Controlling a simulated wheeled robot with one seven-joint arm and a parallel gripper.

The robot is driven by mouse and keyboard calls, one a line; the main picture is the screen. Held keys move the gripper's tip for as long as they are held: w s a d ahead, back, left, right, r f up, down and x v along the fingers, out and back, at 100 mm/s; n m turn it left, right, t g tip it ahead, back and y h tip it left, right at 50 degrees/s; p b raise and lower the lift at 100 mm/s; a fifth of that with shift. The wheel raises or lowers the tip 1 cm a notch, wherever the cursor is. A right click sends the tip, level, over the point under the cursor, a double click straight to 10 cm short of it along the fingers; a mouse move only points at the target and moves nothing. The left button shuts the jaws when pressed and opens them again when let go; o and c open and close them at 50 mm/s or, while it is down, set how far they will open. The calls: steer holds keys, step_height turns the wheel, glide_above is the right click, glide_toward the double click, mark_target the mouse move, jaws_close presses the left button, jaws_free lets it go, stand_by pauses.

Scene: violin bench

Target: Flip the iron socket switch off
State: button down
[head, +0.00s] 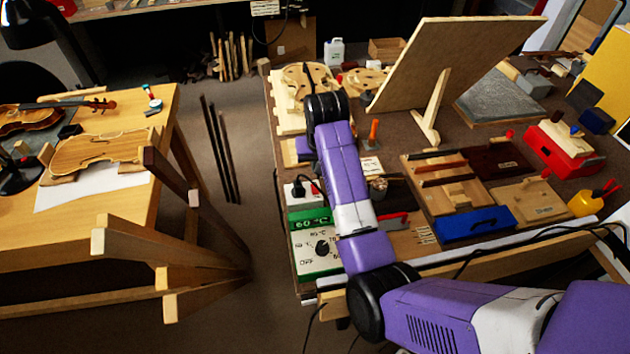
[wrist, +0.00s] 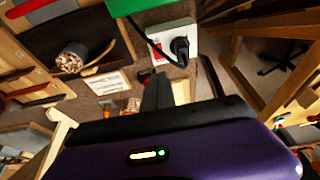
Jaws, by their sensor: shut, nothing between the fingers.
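The white socket (wrist: 188,34) shows at the upper middle of the wrist view, with a black plug (wrist: 181,47) in it and a small red switch (wrist: 158,51) beside the plug. In the head view the socket (head: 308,201) sits at the bench's left edge, just behind the green-topped control box. The switch's on or off position is too small to tell. My gripper (wrist: 160,76) is shut and empty, its tips just below the socket in the wrist view. Contact with the switch cannot be told. In the head view my arm hides most of the gripper.
The control box (head: 314,252) with a black knob stands in front of the socket. A black cord (wrist: 148,32) runs from the plug. A cup (wrist: 71,57) of small pieces stands nearby. A large tilted board (head: 455,62) rises behind. Floor is open left of the bench.

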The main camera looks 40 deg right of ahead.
mark_target(315, 186)
steer(key=x, duration=0.6)
steer(key=p+x, duration=0.1)
steer(key=x, duration=0.3)
steer(key=shift+s+a+f, duration=0.25)
steer(key=shift+s+f, duration=0.05)
steer(key=shift+d+f, duration=0.1)
steer(key=shift+f, duration=0.15)
